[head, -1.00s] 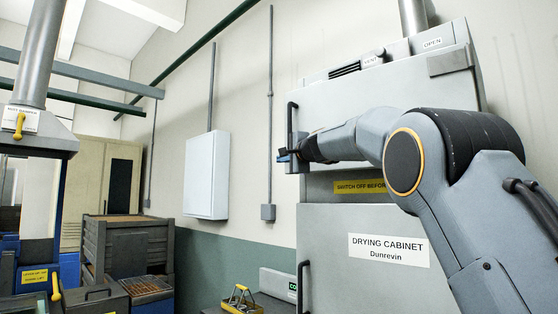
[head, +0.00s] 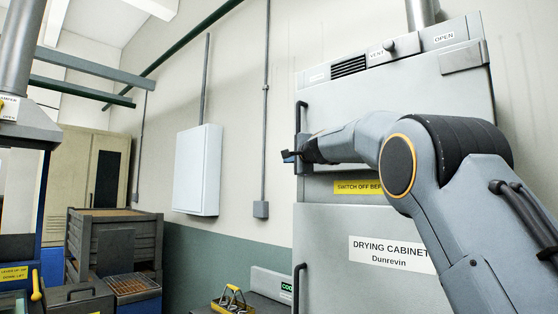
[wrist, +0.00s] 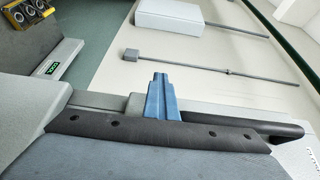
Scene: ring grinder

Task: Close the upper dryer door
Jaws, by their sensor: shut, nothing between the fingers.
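The upper dryer door (head: 360,105) is the pale grey panel on the upper part of the drying cabinet. It looks flush or nearly flush with the cabinet front; a small gap cannot be ruled out. Its black vertical bar handle (head: 300,118) is on its left edge, and the handle also shows in the wrist view (wrist: 262,128). My gripper (head: 289,156) is shut and empty, its blue fingers at the door's lower left edge by the handle's lower end. The blue fingers (wrist: 161,85) also show in the wrist view. Contact with the door cannot be told. My arm hides the door's lower right part.
The lower cabinet door (head: 335,270) has its own black handle (head: 299,285). A pale wall box (head: 197,170) and conduit are to the left. A bench with a yellow-handled rack (head: 232,301) is low beside the cabinet. Crates (head: 112,240) stand farther left.

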